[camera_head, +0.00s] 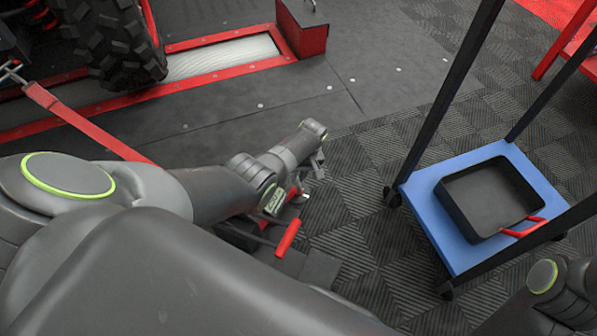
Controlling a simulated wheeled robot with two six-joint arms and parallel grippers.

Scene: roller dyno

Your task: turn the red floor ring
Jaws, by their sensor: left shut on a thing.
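My left arm comes in from the left and bends down at its far end. My left gripper (302,190) is low over the floor, partly hidden by my arm, and is shut on a small red part there. That part seems to be the red floor ring (296,191), but its full shape is hidden. A red bar-like handle (288,238) sticks out just below, beside a dark block and a green label. I cannot tell how these parts join. My right gripper is out of view; only part of that arm shows at the lower right.
A red strap (85,124) runs from a hook by the large tyre (110,45) to behind my left arm. A red-framed roller bed (230,57) lies at the back. A blue cart shelf (437,222) with a black tray (490,199) stands at right. Dark floor between is clear.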

